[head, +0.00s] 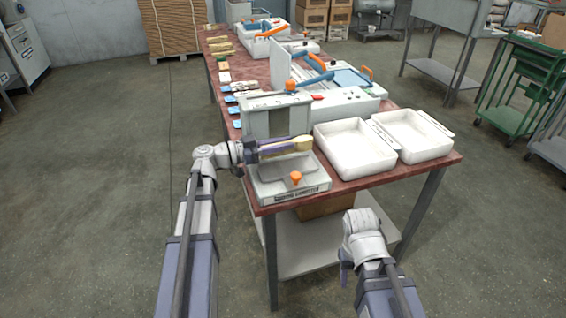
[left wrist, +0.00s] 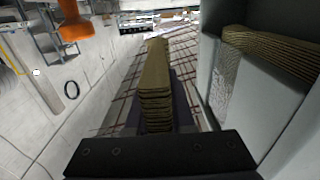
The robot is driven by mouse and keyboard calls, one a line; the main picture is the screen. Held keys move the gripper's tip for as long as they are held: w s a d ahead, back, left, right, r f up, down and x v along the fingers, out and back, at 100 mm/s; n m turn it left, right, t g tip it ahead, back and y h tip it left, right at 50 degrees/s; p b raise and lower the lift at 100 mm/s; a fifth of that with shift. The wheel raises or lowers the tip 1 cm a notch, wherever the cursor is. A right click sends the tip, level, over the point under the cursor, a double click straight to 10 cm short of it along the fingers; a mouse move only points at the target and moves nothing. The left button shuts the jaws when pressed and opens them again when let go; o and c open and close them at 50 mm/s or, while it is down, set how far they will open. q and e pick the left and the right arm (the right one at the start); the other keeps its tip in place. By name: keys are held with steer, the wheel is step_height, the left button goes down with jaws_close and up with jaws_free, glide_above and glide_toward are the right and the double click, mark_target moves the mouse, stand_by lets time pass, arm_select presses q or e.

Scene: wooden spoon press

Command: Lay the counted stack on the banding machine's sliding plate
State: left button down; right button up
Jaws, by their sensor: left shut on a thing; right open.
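My left gripper (head: 285,146) is shut on a stack of flat wooden spoons (head: 300,144). The stack also shows in the left wrist view (left wrist: 155,85), its layered end toward the camera. In the head view the stack appears level over the front of a white machine with an upright grey frame (head: 254,124). Below it is the machine's flat front plate (head: 270,170) with an orange knob (head: 295,178). I cannot tell whether stack and plate touch. My right gripper (head: 345,272) is empty, off the table's front edge, and open.
Two white trays (head: 355,167) stand right of the machine on the red table (head: 437,160). Behind are a larger machine with blue and orange handles (head: 316,78) and several small items along the left edge. In the left wrist view, more layered wood (left wrist: 270,45) shows in a grey housing.

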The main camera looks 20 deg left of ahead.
mark_target(283, 155)
arm_select(q)
step_height(283, 155, down, 4)
steer(key=b, duration=0.4)
steer(key=shift+f, duration=0.2)
steer(key=shift+b, duration=0.3)
steer(key=shift+f, duration=0.2)
steer(key=c, duration=0.8)
jaws_free()
